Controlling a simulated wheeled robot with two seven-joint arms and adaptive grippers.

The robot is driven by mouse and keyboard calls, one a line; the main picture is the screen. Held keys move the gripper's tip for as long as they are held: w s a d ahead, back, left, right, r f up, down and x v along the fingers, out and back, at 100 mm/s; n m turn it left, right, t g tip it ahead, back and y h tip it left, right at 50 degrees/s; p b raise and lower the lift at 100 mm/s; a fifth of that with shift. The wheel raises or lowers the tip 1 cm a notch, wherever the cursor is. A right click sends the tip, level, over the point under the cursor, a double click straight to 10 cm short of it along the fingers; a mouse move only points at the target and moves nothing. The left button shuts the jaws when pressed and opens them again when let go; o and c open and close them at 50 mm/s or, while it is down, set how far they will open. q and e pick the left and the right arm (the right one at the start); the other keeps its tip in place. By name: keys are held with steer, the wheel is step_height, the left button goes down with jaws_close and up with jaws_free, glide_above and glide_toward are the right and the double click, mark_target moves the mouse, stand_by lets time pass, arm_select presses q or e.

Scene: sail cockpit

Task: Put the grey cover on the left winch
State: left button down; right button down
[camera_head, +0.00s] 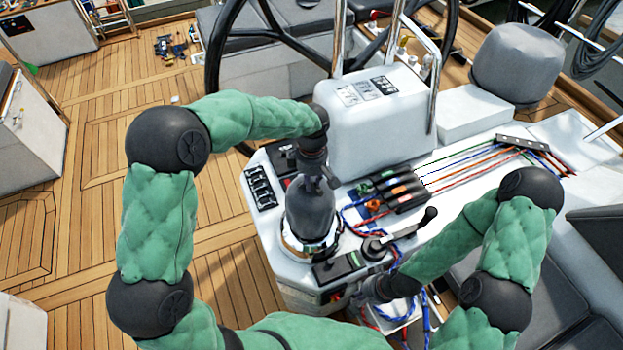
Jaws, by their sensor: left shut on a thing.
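My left gripper (318,176) points down and is shut on the top of the grey cover (310,212). The cover hangs upright, directly over the left winch (296,249). Only the winch's shiny lower ring shows around the cover's bottom edge; the rest is hidden. I cannot tell whether the cover is fully seated or slightly raised. My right gripper (366,296) is low at the front edge of the white console, mostly hidden by its own wrist. Its fingers cannot be made out.
A black winch handle (405,236) and several rope clutches (396,187) with coloured lines lie right of the winch. A white pod (374,118) and steering wheel (240,38) stand behind. A bulky grey covered shape (517,62) is at back right. Teak floor (92,120) is mostly clear at left.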

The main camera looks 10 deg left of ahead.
arm_select(q)
steer(key=shift+f, duration=0.4)
steer(key=shift+f+b, duration=0.2)
steer(key=shift+b, duration=0.1)
steer(key=c, duration=0.6)
jaws_free()
steer(key=shift+r+p, duration=2.75)
steer(key=shift+r, duration=1.85)
steer(key=shift+f, duration=0.1)
